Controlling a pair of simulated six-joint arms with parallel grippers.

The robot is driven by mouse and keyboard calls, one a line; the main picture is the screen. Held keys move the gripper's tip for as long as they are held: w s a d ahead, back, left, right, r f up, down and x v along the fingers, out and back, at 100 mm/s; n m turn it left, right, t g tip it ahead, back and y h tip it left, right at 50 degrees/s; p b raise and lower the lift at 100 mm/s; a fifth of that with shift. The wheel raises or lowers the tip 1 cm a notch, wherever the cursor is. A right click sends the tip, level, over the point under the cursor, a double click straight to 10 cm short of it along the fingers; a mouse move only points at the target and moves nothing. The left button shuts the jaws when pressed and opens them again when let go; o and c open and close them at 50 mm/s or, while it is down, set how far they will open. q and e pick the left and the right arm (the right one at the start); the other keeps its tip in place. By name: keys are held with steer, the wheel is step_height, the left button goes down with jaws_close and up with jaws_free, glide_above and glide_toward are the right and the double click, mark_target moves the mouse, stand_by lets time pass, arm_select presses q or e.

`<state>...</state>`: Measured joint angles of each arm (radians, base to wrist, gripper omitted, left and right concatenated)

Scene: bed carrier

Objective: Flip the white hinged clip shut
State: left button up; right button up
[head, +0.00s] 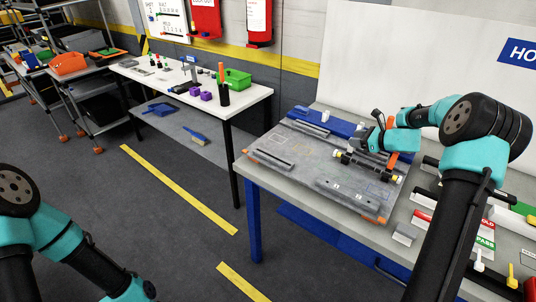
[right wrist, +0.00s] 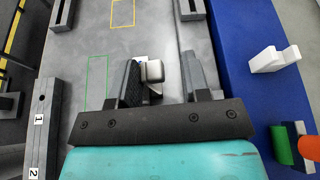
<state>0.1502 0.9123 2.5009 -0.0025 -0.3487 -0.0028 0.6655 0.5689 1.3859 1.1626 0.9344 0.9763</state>
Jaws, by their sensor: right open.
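A white L-shaped piece that looks like the hinged clip (right wrist: 272,60) sits on the blue strip at the right of the right wrist view. It shows small in the head view (head: 325,116), and one part stands up from the strip. My right gripper (head: 358,146) is over the grey board, nearer the viewer than the white piece and apart from it. In the right wrist view its fingers (right wrist: 167,82) are open, with a small pale rounded part (right wrist: 154,71) between them. I cannot tell whether they touch it. My left gripper is outside the view.
The grey board (head: 294,142) carries grey bars and a dark bar (head: 365,168) with pale and yellow ends. An orange upright piece (head: 392,158) stands near my right gripper. Labelled trays (head: 487,225) fill the bench's right side. Another table (head: 254,92) stands to the left.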

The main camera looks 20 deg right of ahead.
steer(key=shift+w+d+f+m+g+y, duration=0.1)
steer(key=shift+w+d+m+g+y, duration=0.25)
steer(key=shift+d+m, duration=0.2)
steer(key=v, duration=1.8)
steer(key=w+a+f+n+g, duration=0.15)
steer(key=w+a, duration=0.35)
steer(key=a, duration=0.6)
steer(key=w+a+f+n, duration=0.2)
steer(key=w+a, duration=0.4)
steer(key=a, duration=0.4)
steer(key=w+a+f+n, duration=0.2)
steer(key=w+a, duration=0.3)
steer(key=a, duration=0.6)
steer(key=a+f+n+g, duration=0.1)
steer(key=a+f+n, duration=0.1)
steer(key=a, duration=1.1)
steer(key=shift+a+y, duration=0.15)
steer(key=shift+y, duration=0.2)
steer(key=shift+s, duration=0.15)
